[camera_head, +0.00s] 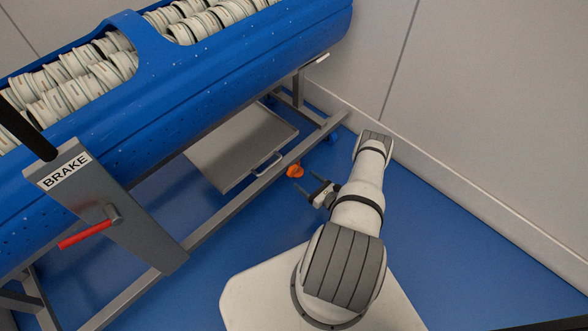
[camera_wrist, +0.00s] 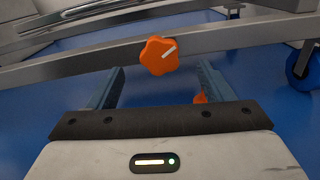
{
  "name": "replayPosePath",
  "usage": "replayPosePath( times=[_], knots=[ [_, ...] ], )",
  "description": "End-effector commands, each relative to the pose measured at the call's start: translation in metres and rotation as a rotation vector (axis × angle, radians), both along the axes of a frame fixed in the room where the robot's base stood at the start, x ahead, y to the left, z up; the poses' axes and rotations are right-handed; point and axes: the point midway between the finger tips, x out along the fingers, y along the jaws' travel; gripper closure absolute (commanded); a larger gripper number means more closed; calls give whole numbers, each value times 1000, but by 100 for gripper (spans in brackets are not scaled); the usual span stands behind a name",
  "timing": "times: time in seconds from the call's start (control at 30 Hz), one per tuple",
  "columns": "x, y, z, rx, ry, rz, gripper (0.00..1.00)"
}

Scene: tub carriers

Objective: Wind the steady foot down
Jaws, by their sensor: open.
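The steady foot's orange knob (camera_wrist: 159,55) is lobed, with a white line pointing to the upper right. In the wrist view it sits in front of the grey frame rail, between and beyond my gripper's fingertips (camera_wrist: 160,75). In the head view the orange knob (camera_head: 295,171) is beside the carrier's lower rail, left of my gripper (camera_head: 321,193). My gripper is open and empty, apart from the knob. Whether the foot touches the floor is hidden.
The blue tub carrier (camera_head: 200,95) holds many pale rings. Its grey lower rail (camera_head: 225,212) and a tray with a handle (camera_head: 240,145) are close by. A brake post with a red lever (camera_head: 85,235) stands left. A blue caster (camera_wrist: 299,72) is at right. The wall is right.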

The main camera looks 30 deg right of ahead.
Motion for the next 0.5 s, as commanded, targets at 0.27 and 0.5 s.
replayPosePath(
  times=[0.27,0.5],
  knots=[
    [39,15,-2,-3,-3,4,26],
    [65,24,-1,-2,-2,1,26]
  ],
)
